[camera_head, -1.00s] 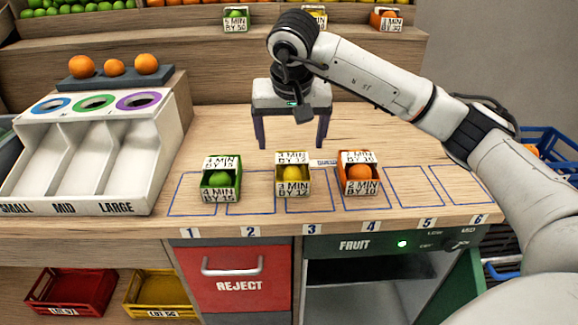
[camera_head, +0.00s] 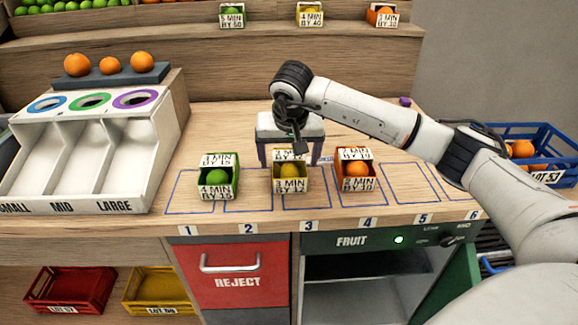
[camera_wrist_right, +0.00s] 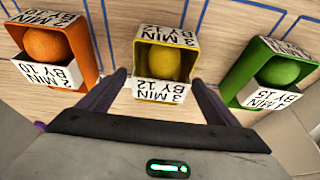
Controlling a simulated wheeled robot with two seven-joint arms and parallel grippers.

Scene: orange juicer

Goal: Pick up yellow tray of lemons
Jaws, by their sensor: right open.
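The yellow tray (camera_head: 276,181) with a lemon (camera_head: 289,171) in it stands upright on the wooden counter between the green and orange trays. Its white cards read 3 MIN BY 12 at the front. My right gripper (camera_head: 289,162) is open, just behind the yellow tray, with its purple fingers pointing down. In the right wrist view the tray (camera_wrist_right: 141,62) and lemon (camera_wrist_right: 171,63) sit ahead of the open fingers (camera_wrist_right: 160,84), one finger on either side of the tray's near end. I cannot tell whether the fingers touch it. My left gripper is not in view.
A green tray with a lime (camera_head: 217,178) is close on the left. An orange tray with an orange (camera_head: 356,170) is close on the right. A white sorter (camera_head: 80,160) stands at the far left. Slots 5 and 6 on the counter are clear.

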